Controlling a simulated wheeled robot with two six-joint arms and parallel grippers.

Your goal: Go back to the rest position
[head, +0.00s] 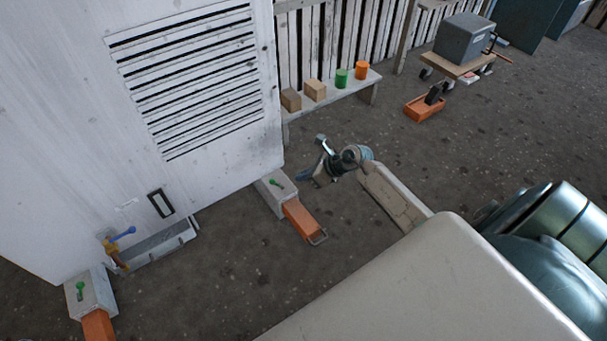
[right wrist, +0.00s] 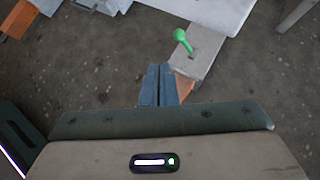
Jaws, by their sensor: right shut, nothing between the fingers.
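My right gripper (head: 308,172) is near the middle of the head view, above the floor and just right of the white housing's lower corner. In the right wrist view its two blue-grey fingers (right wrist: 158,85) are together with nothing between them. The white louvred housing (head: 75,130) fills the left of the head view. A grey block (head: 272,198) with a green knob (right wrist: 183,38) sits at its corner, and an orange piece with a metal handle (head: 303,218) extends from it. The fingertips appear close to this block in the right wrist view. My left gripper is out of view.
A low white bench (head: 335,92) holds two tan blocks, a green cylinder (head: 341,78) and an orange cylinder (head: 362,70). A grey box (head: 464,38) stands on a wheeled board at the back right. Open floor (head: 385,140) lies between the bench and my arm.

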